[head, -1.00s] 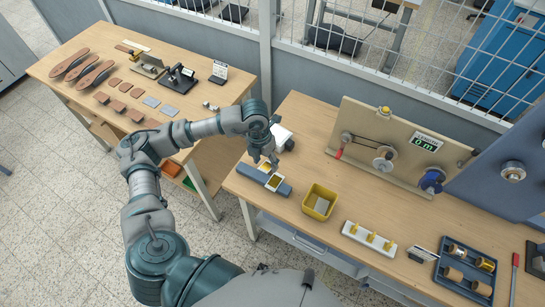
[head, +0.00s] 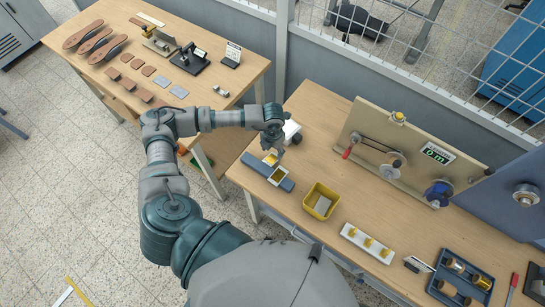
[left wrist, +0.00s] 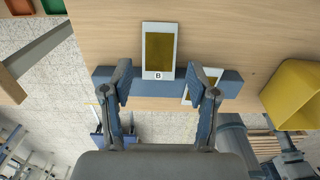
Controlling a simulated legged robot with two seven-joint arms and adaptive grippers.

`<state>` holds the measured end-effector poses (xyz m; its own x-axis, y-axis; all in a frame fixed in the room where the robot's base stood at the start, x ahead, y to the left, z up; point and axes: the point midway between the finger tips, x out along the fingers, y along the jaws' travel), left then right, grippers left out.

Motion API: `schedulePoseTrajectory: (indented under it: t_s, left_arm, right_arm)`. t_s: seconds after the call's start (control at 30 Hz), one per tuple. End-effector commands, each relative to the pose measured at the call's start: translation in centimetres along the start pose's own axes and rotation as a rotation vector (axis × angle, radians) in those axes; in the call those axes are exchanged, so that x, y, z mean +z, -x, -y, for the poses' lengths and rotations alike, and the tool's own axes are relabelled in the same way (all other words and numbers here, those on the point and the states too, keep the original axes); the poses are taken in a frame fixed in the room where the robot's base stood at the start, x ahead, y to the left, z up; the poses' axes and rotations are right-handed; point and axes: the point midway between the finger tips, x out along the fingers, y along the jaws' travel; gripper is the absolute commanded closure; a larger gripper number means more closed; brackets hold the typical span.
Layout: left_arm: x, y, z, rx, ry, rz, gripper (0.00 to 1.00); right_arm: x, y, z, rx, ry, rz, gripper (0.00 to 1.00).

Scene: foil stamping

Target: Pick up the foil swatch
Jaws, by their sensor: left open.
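A white-edged foil swatch (left wrist: 160,45) with a gold face and the letter B shows upright in the left wrist view, its lower end over a blue-grey bar (left wrist: 233,88). It also shows in the head view (head: 270,159), below the gripper. A second gold swatch (head: 278,175) is at the bar's right part; a finger partly hides it (left wrist: 213,73) in the left wrist view. My left gripper (head: 271,146) is open, its fingertips (left wrist: 161,72) on either side of swatch B's lower end in the picture. No contact shows. My right gripper is not in view.
A yellow bin (head: 321,201) stands right of the bar. A white block with yellow clips (head: 367,243) and a blue tray (head: 462,278) are further right. A board with pulleys (head: 410,155) stands behind. The second table (head: 215,90) holds leather pieces and a small press.

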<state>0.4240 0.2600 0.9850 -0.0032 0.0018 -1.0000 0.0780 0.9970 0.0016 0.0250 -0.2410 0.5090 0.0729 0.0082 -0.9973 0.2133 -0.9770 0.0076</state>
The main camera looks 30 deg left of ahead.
Motion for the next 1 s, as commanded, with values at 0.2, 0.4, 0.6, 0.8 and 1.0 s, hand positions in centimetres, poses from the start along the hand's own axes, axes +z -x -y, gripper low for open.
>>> schedulePoseTrajectory:
  t_s: [0.2, 0.4, 0.6, 0.8, 1.0]
  left_arm:
    - [-0.2, -1.8, 0.1, 0.000, 0.000, -0.002, 0.41]
    - [-0.2, -4.9, 0.1, -0.001, 0.000, -0.002, 0.41]
    - [-0.2, -5.8, 0.1, 0.001, -0.001, 0.000, 0.41]
    - [-0.2, -5.7, 0.1, 0.000, -0.001, 0.000, 0.63]
    - [-0.2, -5.7, 0.0, -0.001, 0.000, 0.000, 0.73]
  right_arm:
    - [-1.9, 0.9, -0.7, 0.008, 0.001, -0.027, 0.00]
    - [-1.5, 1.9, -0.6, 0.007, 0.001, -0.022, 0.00]
    - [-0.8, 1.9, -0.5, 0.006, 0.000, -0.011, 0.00]
    - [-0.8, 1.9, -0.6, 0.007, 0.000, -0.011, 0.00]
    - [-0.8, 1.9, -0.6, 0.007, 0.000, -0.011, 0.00]
